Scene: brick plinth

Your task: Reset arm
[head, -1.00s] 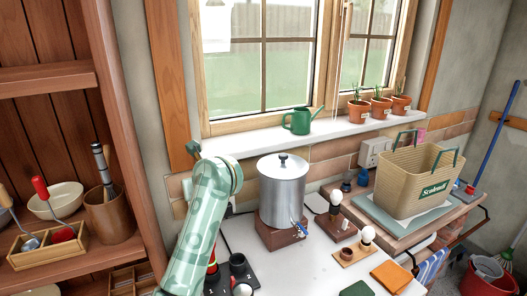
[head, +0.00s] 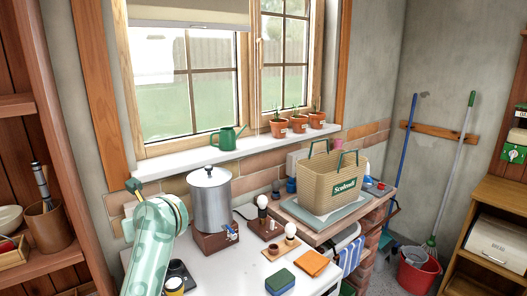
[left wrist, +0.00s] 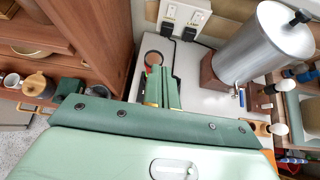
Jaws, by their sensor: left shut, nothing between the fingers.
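My left arm comes up from the bottom left of the head view, its pale green link standing left of the metal urn (head: 211,205). My left gripper (left wrist: 161,88) shows in the left wrist view, its green fingers with gold-coloured edges shut together and empty. It is above the white worktop near the wall sockets (left wrist: 183,22), apart from the urn, which also shows in that view (left wrist: 255,45). In the head view the fingers are mostly hidden by the arm. My right gripper is in neither view.
The urn stands on a brick plinth (head: 215,241) on the white worktop (head: 225,275). A woven basket (head: 333,185), bulbs on wooden bases, a green-blue sponge (head: 280,281) and an orange cloth (head: 311,262) lie to the right. A wooden shelf (head: 62,262) stands close at left.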

